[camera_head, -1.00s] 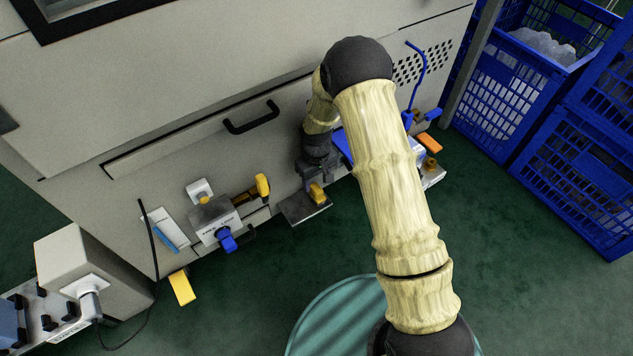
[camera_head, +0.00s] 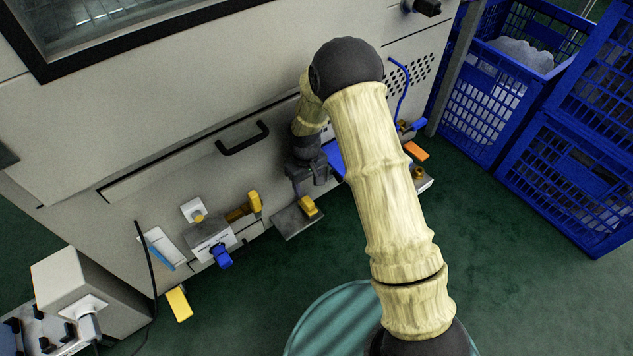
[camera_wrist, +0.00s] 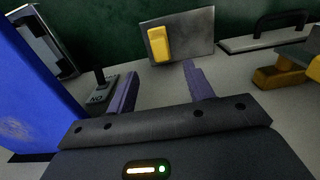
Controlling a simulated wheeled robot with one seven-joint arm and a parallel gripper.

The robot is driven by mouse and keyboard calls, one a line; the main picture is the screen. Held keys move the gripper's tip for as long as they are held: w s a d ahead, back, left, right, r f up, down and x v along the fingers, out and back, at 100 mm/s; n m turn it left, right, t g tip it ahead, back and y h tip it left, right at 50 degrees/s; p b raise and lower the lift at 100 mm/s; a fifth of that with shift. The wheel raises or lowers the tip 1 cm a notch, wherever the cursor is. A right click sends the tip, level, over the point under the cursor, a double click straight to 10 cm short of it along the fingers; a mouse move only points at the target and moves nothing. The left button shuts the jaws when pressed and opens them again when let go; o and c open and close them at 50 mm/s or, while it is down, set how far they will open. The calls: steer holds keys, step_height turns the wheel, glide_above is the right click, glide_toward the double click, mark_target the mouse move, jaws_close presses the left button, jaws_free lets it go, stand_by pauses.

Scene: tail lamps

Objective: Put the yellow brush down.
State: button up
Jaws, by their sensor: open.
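The yellow brush (camera_head: 308,206) lies on a small grey metal plate (camera_head: 285,226) at the low edge of the machine front. In the wrist view the brush (camera_wrist: 158,43) rests on the plate (camera_wrist: 192,35), apart from my fingers. My gripper (camera_head: 309,184) is just above the brush in the head view. In the wrist view my gripper (camera_wrist: 160,82) is open, with nothing between its two dark fingers, and the brush shows beyond the gap between them.
A yellow-headed tool (camera_head: 254,201) and a white box with a blue knob (camera_head: 222,256) are left of the plate. Another yellow block (camera_head: 178,303) is lower left. A blue panel (camera_wrist: 35,95) stands close at left in the wrist view.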

steer(key=s+d+r+m+t, duration=0.1)
steer(key=s+d+r+m, duration=0.2)
steer(key=s+d+r, duration=0.4)
steer(key=s+d+r+m+t, duration=0.1)
steer(key=s+d+r+m, duration=0.2)
steer(key=s+d+r, duration=0.5)
steer(key=s+r, duration=0.4)
steer(key=r, duration=0.2)
steer(key=shift+d+m+t, duration=0.2)
steer(key=shift+m+t, duration=0.1)
steer(key=shift+m, duration=0.1)
steer(key=shift+r, duration=0.2)
steer(key=w+p+v, duration=0.3)
steer(key=p+v, duration=1.3)
steer(key=w+r+p+v, duration=0.1)
steer(key=w+p+v, duration=0.3)
steer(key=p+v, duration=1.1)
steer(key=w+r+p+v, duration=0.1)
steer(key=w+p+v, duration=0.2)
steer(key=p+v, duration=1.3)
steer(key=shift+w+r+p, duration=0.4)
steer(key=shift+r+p, duration=0.15)
steer(key=shift+p, duration=0.5)
